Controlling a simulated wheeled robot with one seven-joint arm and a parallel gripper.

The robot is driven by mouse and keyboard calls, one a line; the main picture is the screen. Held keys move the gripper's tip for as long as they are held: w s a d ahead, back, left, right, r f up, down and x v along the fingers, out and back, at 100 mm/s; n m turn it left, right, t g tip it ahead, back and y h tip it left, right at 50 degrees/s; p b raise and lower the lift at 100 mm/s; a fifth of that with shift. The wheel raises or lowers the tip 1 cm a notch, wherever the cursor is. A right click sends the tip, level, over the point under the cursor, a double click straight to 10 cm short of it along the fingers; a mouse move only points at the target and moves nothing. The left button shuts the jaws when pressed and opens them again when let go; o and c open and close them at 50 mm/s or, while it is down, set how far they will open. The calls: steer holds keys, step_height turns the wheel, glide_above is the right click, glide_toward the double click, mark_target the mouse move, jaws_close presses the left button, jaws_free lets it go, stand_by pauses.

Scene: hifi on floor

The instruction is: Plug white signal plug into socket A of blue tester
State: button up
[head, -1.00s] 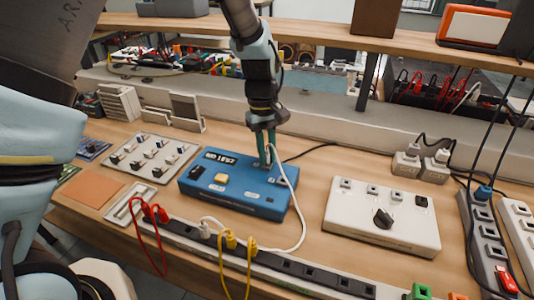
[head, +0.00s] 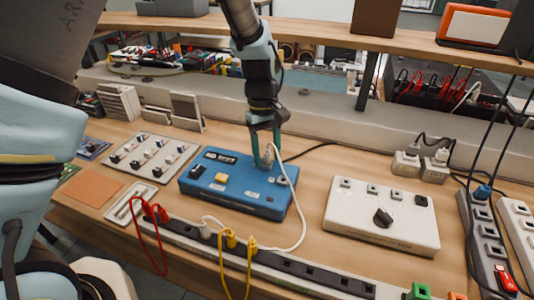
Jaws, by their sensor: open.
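The blue tester (head: 235,201) lies on the wooden bench, left of centre, with a display, a yellow button and a black knob on top. The white signal plug (head: 267,158) stands upright at the tester's far right part, seemingly in a socket there; the socket's letter is too small to read. Its white cable (head: 302,215) loops right and down to the front strip. My gripper (head: 266,160) points down over the plug, with its fingers open on either side of it. The plug's lower end is partly hidden.
A white box with a black knob (head: 382,237) stands right of the tester, a grey switch panel (head: 150,173) left. A socket strip (head: 290,272) with red, yellow and white plugs runs along the front. A shelf (head: 330,37) spans behind.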

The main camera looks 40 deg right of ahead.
step_height(320, 180, up, 16)
steer(key=w+p, duration=0.1)
steer(key=p, duration=0.1)
steer(key=shift+w+d+f, duration=0.15)
steer(key=shift+w, duration=0.15)
stand_by(0.7)
stand_by(0.4)
steer(key=w+a+t, duration=0.1)
steer(key=w+a, duration=0.3)
steer(key=a, duration=0.3)
steer(key=w+a+h, duration=0.1)
steer(key=w+a, duration=0.2)
steer(key=a, duration=0.4)
steer(key=w+a+t, duration=0.1)
steer(key=w+a, duration=0.3)
steer(key=a, duration=0.3)
steer(key=s+a+f, duration=0.1)
steer(key=a, duration=0.9)
steer(key=s+a+f+n+t, duration=0.1)
steer(key=s+a+f, duration=0.1)
steer(key=a, duration=0.8)
steer(key=shift+s+a, duration=0.2)
